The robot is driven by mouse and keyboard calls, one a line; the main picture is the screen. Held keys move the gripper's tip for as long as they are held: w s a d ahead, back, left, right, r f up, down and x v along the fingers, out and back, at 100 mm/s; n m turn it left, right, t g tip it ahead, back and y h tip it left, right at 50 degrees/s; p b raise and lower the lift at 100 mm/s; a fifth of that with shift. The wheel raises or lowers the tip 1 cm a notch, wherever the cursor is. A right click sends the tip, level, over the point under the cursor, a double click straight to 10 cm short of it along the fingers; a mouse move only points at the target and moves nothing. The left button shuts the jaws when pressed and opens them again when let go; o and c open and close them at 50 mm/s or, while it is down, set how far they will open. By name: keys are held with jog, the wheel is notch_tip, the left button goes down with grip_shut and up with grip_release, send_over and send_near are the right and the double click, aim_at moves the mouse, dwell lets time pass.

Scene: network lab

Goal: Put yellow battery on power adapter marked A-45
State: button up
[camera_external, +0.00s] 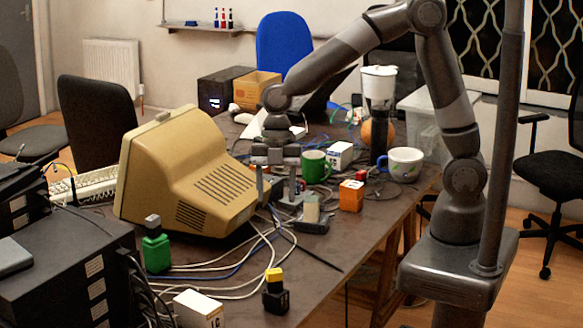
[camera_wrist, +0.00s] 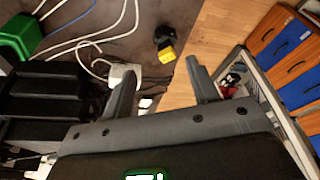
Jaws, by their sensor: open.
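The yellow battery (camera_external: 273,274) stands on top of a small black adapter (camera_external: 276,299) near the table's front edge. In the wrist view the yellow battery (camera_wrist: 167,54) and black adapter (camera_wrist: 163,34) show ahead of my fingertips, between them. My gripper (camera_external: 277,188) is open and empty above the table, beside the beige monitor and well behind the yellow battery. Its two fingers also show spread in the wrist view (camera_wrist: 160,72). Other adapters are green (camera_external: 156,253), orange (camera_external: 351,197) and white (camera_external: 198,309). I cannot read A-45 on any of them.
The beige monitor (camera_external: 185,175) stands left of my gripper. A green mug (camera_external: 314,166), a white cup (camera_external: 403,163) and another white adapter (camera_external: 339,155) stand to its right. Loose cables (camera_external: 225,267) cross the table. Dark equipment (camera_external: 65,265) fills the left front.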

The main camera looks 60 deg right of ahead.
jog(key=d+r+m+t, duration=0.3)
jog(key=d+r+m, duration=0.3)
jog(key=d, duration=0.5)
jog(key=s+d+r+m+t+h, duration=0.1)
jog(key=s+d+r+m+t, duration=0.1)
jog(key=s+d+m, duration=0.3)
jog(key=s+d+r+m+t+h, duration=0.1)
jog(key=s+d+m, duration=0.5)
jog(key=d+m, duration=0.6)
jog(key=d+r+t, duration=0.1)
jog(key=d+r, duration=0.1)
jog(key=d, duration=0.4)
jog(key=shift+r+h, duration=0.25)
jog(key=shift+h, duration=0.15)
jog(key=shift+s+d, duration=0.1)
